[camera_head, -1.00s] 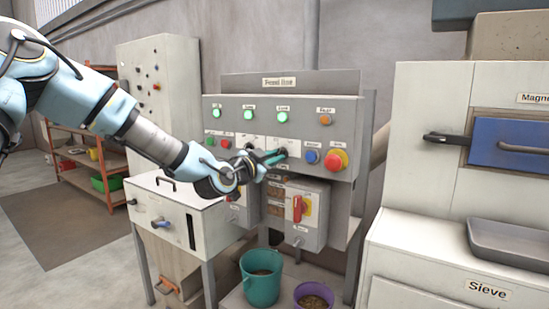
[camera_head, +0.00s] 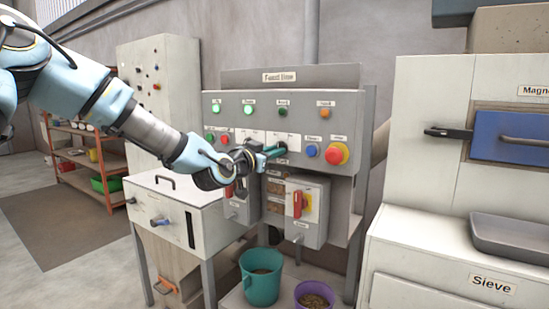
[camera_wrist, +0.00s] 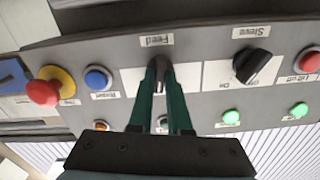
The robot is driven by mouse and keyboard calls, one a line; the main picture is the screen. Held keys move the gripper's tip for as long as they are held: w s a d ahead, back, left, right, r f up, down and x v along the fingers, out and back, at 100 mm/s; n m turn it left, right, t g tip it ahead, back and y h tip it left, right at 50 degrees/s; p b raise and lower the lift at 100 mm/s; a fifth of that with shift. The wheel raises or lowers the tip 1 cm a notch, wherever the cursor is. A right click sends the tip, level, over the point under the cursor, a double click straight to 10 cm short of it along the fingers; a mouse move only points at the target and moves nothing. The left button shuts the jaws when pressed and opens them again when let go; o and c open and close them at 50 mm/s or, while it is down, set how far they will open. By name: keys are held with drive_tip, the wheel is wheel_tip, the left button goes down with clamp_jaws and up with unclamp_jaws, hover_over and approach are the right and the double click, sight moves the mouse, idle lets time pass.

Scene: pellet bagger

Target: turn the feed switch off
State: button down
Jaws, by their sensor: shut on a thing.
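My gripper (camera_head: 274,152) is at the front of the grey control panel (camera_head: 262,107), on the switch row. In the wrist view, which shows the panel upside down, its two green fingers (camera_wrist: 160,70) are closed around the dark knob of the feed switch (camera_wrist: 161,64), next to the "Feed" label (camera_wrist: 156,40). The fingers hide most of the knob, so its pointing direction is not clear. In the head view the lamp (camera_head: 283,112) above it, third in the top row, is dark green and unlit.
The black sieve switch (camera_wrist: 250,66) is beside the feed switch. A blue button (camera_head: 312,150) and a red emergency stop (camera_head: 338,153) sit to the right. Below are a red-handled isolator (camera_head: 298,204), a teal bucket (camera_head: 261,287) and a purple bucket (camera_head: 315,302).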

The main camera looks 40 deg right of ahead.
drive_tip(key=shift+n+b, duration=1.4)
drive_tip(key=shift+n, duration=2.8)
drive_tip(key=c, duration=0.9)
unclamp_jaws()
drive_tip(key=shift+o, duration=0.2)
drive_tip(key=shift+a, duration=0.1)
drive_tip(key=b+v, duration=0.2)
drive_tip(key=v, duration=0.8)
drive_tip(key=shift+a, duration=0.3)
